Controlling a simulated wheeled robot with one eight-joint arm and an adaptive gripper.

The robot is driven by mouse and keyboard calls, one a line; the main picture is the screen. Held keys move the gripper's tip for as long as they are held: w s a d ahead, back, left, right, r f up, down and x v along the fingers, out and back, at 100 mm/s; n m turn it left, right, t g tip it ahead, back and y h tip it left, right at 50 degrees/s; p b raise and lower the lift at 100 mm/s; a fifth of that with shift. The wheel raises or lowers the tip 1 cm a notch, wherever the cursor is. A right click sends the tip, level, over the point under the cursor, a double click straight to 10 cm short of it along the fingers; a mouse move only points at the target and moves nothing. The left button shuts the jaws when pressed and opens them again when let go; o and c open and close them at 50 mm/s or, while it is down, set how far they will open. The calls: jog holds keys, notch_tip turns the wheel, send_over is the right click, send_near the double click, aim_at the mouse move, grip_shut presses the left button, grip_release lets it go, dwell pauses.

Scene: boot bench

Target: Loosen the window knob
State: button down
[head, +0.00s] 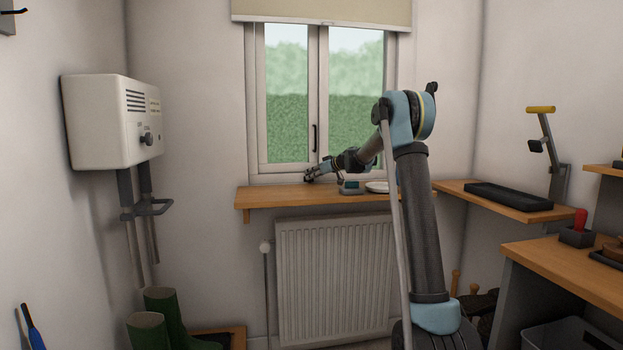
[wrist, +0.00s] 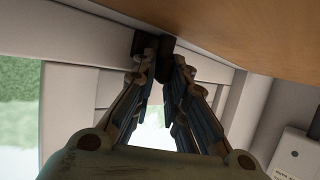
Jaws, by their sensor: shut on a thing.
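My gripper (head: 310,175) is at the bottom of the window frame (head: 252,110), just above the wooden sill (head: 270,196). In the wrist view my gripper's fingers (wrist: 163,58) converge on a small dark piece, the window knob (wrist: 152,42), against the white frame close to the sill's edge. The fingers are shut on it and cover part of it. In the head view the knob is hidden by the gripper. The black window handle (head: 314,138) points up and down on the middle stile, above my gripper.
A small teal-and-grey device (head: 350,187) and a white plate (head: 378,187) are on the sill, right of the gripper. A radiator (head: 335,275) is below. A white heater box (head: 110,120) hangs at left. A blind (head: 320,10) covers the window top.

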jog(key=shift+w, duration=0.1)
jog(key=c, duration=1.7)
grip_release()
jog(key=shift+v, duration=4.05)
